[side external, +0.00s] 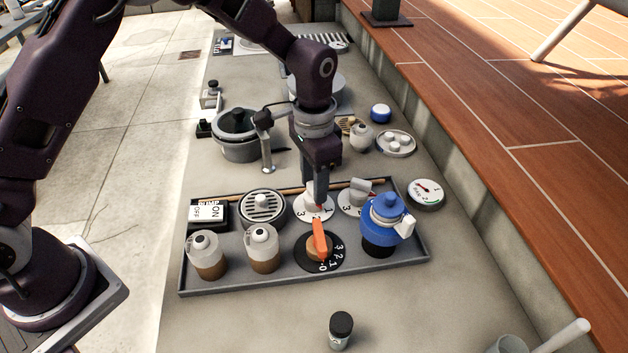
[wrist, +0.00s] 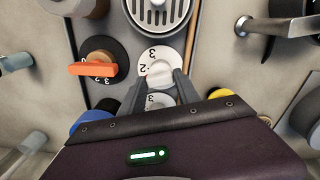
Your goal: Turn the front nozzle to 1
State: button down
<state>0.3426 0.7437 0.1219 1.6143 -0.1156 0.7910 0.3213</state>
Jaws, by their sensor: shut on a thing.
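A white dial plate (side external: 314,214) numbered around its edge lies in the grey tray, behind the orange-handled dial. My gripper (side external: 317,197) points down and is shut on its white knob (wrist: 159,71), with one finger on each side in the wrist view. The 3 and 2 on this plate show in the wrist view; the exact pointer reading is unclear behind the fingers. A second white dial (side external: 355,201) sits just right of it. The orange handle (side external: 320,238) stands on a black dial with white numbers, close in front. I cannot tell which is called the front nozzle.
The tray (side external: 300,284) also holds a blue-topped canister (side external: 386,222), two brown-bottomed jars (side external: 207,254), a round grille (side external: 262,206) and an ON/OFF switch (side external: 208,213). A grey pot (side external: 237,135) stands behind. A small black-capped jar (side external: 340,328) stands in front.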

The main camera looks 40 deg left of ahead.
jog(key=n, duration=0.4)
jog(key=shift+n, duration=2.1)
jog(key=c, duration=0.9)
grip_release()
notch_tip(320, 180, up, 7)
jog(key=shift+r, duration=0.1)
